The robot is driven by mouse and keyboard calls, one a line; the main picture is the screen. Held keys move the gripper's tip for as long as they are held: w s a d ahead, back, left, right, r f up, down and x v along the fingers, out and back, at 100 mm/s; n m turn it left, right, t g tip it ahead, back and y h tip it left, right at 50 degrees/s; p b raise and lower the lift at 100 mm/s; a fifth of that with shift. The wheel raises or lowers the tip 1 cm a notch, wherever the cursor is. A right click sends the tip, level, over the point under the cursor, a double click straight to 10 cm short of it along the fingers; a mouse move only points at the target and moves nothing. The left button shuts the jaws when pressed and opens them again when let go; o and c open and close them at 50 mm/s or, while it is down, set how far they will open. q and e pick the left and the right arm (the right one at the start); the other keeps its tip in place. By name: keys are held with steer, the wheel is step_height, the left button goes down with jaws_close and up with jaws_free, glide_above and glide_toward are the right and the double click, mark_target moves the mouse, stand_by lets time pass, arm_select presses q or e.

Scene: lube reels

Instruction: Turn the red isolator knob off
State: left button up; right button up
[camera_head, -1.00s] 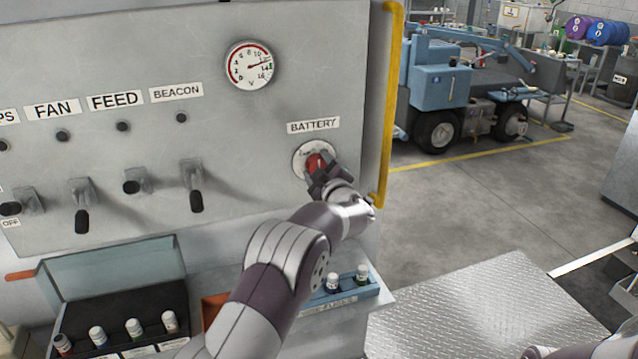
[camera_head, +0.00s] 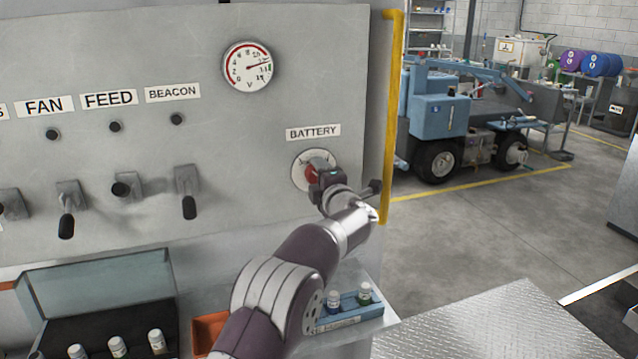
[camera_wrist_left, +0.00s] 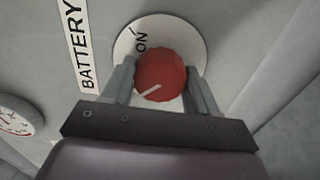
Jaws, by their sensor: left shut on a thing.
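The red isolator knob (camera_head: 311,173) sits on a round white plate (camera_head: 299,180) under the BATTERY label (camera_head: 313,132) on the grey panel. My left gripper (camera_head: 322,178) is at the knob and hides part of it in the head view. In the left wrist view the knob (camera_wrist_left: 161,74) is between the two fingers of the left gripper (camera_wrist_left: 163,82), which are shut on it. Its white pointer line is turned away from the ON mark (camera_wrist_left: 141,43) on the plate. My right gripper does not show.
A round gauge (camera_head: 248,66) is above left of the knob. Several switches with black levers (camera_head: 188,205) line the panel's left. A yellow rail (camera_head: 392,120) runs down its right edge. A blue tray with small bottles (camera_head: 350,309) is below.

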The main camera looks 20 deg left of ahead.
arm_select(q)
steer(key=shift+d+f, duration=0.1)
steer(key=shift+f, duration=0.15)
stand_by(0.3)
steer(key=o, duration=1)
steer(key=shift+o, duration=0.2)
steer(key=shift+r, duration=0.15)
steer(key=b+v, duration=0.2)
steer(key=v, duration=1)
steer(key=shift+s+d+b, duration=0.2)
steer(key=shift+s+b, duration=0.05)
steer(key=shift+b, duration=0.15)
